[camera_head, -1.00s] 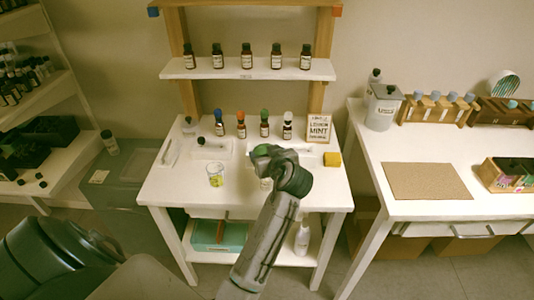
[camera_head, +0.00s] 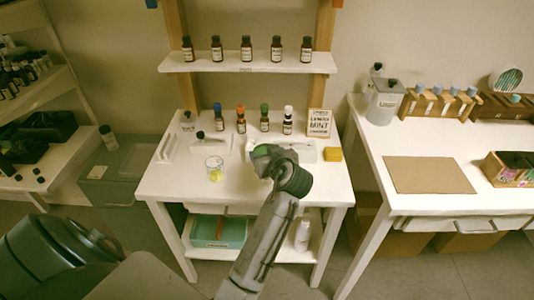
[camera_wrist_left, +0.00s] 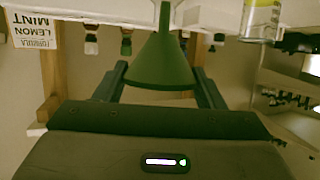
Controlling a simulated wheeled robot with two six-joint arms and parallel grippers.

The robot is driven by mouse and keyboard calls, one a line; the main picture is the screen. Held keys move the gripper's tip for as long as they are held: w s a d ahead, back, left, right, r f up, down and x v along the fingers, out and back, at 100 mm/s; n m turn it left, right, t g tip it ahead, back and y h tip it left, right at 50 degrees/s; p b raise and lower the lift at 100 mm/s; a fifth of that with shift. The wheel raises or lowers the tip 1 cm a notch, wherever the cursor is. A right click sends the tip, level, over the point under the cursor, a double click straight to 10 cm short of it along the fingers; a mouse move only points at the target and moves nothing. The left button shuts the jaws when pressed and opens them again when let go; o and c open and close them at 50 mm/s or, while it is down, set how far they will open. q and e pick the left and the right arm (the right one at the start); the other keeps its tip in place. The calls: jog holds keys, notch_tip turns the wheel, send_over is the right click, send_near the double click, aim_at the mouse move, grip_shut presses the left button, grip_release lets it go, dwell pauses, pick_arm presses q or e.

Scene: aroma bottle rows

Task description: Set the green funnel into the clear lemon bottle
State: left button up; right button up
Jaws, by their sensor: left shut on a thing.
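The green funnel (camera_wrist_left: 162,62) is between the fingers of my left gripper (camera_wrist_left: 160,85) in the left wrist view, wide end toward the gripper and narrow end away from it. In the head view my left gripper (camera_head: 264,155) is over the white table's middle; a bit of green shows there, and its fingers are mostly hidden. A clear open vessel with yellow-green on it (camera_head: 215,170), apparently the lemon bottle, stands on the table left of the gripper. It also shows at the top right of the left wrist view (camera_wrist_left: 262,18). The funnel is apart from it.
Several dark bottles with coloured caps (camera_head: 241,122) stand behind the gripper, beside a lemon mint sign (camera_head: 319,123). A yellow block (camera_head: 332,154) lies at the right. A shelf (camera_head: 250,66) holds more bottles. The front left of the white table (camera_head: 170,188) is clear.

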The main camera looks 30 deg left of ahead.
pick_arm(q)
jog(key=shift+f+b, duration=0.3)
jog(key=shift+f, duration=0.2)
jog(key=o, duration=1)
jog(key=shift+o, duration=0.2)
